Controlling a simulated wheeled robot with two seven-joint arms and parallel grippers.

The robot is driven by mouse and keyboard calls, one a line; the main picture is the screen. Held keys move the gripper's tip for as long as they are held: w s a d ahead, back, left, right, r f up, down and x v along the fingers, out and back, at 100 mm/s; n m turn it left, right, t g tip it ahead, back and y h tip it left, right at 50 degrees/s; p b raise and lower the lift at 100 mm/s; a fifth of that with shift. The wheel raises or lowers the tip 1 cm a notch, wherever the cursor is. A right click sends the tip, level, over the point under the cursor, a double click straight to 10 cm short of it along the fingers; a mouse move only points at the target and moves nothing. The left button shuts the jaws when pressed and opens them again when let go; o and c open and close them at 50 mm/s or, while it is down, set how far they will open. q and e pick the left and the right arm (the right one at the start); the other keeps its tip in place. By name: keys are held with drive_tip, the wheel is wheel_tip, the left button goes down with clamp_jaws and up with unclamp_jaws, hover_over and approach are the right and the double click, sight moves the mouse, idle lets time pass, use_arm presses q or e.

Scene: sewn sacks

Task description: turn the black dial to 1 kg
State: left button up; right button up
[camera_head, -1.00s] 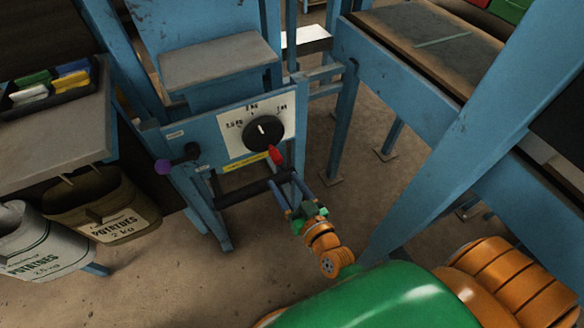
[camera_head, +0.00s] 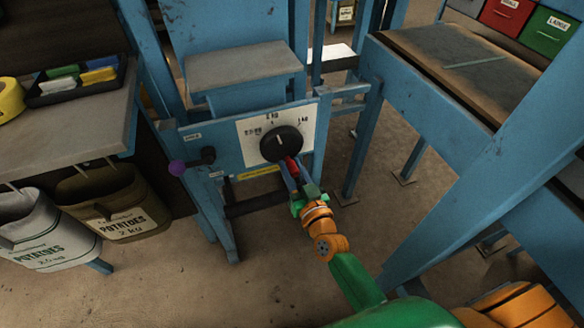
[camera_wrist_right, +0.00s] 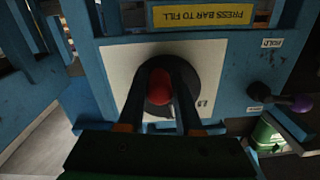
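The black dial (camera_head: 281,144) is on a white plate on the blue machine's front. Its pale mark points roughly up, toward the 2 kg label; the 1 kg label is at the right. In the right wrist view the dial (camera_wrist_right: 181,92) is partly hidden behind my fingers. A red rounded piece (camera_head: 292,166) shows at the dial's lower edge; whether it joins the dial is unclear. My right gripper (camera_head: 289,172) is just below and in front of the dial. Its fingers are apart, either side of the red piece (camera_wrist_right: 159,87); contact is unclear. My left gripper is out of view.
A lever with a purple knob (camera_head: 177,168) sticks out left of the dial. A yellow label (camera_head: 258,172) is below the plate. Blue frame posts and a bench (camera_head: 440,60) stand at the right. Potato sacks (camera_head: 112,205) hang at the left under a table (camera_head: 70,130).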

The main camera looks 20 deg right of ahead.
sight(271, 158)
clamp_jaws()
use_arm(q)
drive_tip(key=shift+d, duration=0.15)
use_arm(e)
drive_tip(key=shift+a+m, duration=0.1)
drive_tip(key=shift+m, duration=0.2)
drive_tip(key=shift+a+m, duration=0.2)
drive_tip(key=shift+m, duration=0.4)
drive_tip(key=a+m, duration=0.1)
drive_tip(key=m, duration=0.2)
drive_tip(key=a+m, duration=0.1)
drive_tip(key=m, duration=0.2)
drive_tip(key=a+r+m, duration=0.1)
drive_tip(key=m, duration=0.2)
drive_tip(key=shift+m+p, duration=0.3)
drive_tip(key=shift+p, duration=0.05)
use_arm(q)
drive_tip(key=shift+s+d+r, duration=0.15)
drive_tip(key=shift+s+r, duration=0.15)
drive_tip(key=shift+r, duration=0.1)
use_arm(e)
drive_tip(key=shift+s+a+r+m, duration=0.1)
drive_tip(key=shift+r+m, duration=0.05)
drive_tip(key=shift+m, duration=0.4)
drive_tip(key=shift+a+r+m, duration=0.1)
drive_tip(key=shift+m, duration=0.45)
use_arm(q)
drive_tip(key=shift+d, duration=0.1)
